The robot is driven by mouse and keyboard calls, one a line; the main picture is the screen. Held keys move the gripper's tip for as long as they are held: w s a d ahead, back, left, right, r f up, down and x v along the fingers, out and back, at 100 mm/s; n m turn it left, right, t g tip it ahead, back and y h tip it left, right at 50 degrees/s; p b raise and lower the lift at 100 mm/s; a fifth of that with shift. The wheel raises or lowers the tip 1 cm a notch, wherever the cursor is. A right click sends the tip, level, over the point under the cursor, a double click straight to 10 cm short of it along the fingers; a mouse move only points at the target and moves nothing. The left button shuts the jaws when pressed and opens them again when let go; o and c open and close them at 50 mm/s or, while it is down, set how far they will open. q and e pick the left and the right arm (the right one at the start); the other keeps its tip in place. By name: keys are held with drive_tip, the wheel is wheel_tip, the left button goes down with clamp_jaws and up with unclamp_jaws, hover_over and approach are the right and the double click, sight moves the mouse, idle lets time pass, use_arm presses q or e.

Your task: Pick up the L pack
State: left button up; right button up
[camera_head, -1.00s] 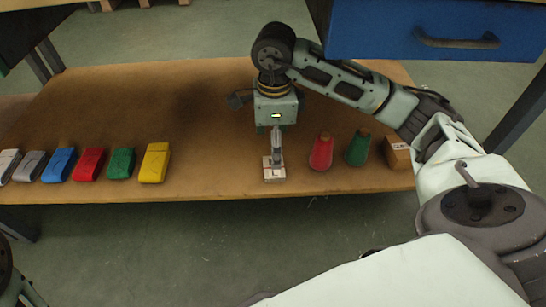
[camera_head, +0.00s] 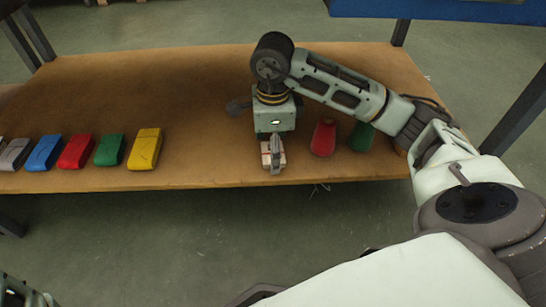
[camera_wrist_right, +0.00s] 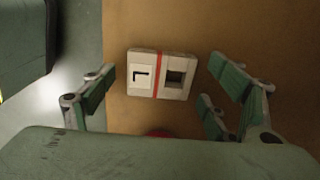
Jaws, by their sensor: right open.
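The L pack (camera_wrist_right: 142,72) is a small white pack with a black L, a red stripe and a dark window. It lies on the brown tabletop near the front edge. In the head view the pack (camera_head: 266,158) shows partly, just below my right gripper (camera_head: 273,150), which covers some of it. In the right wrist view my right gripper (camera_wrist_right: 160,88) is open, with its fingers apart on either side of the pack and not touching it in the picture. My left gripper is not in view; only a piece of my left arm shows at the bottom left corner.
A row of coloured packs, including yellow (camera_head: 145,149), green (camera_head: 110,150), red (camera_head: 76,152) and blue (camera_head: 44,153), lies at left. A blue drawer unit (camera_head: 440,10) is at the top right.

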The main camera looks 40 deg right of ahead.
drive_tip(key=shift+c, duration=0.5)
drive_tip(key=c, duration=1.1)
drive_tip(key=shift+r, duration=0.1)
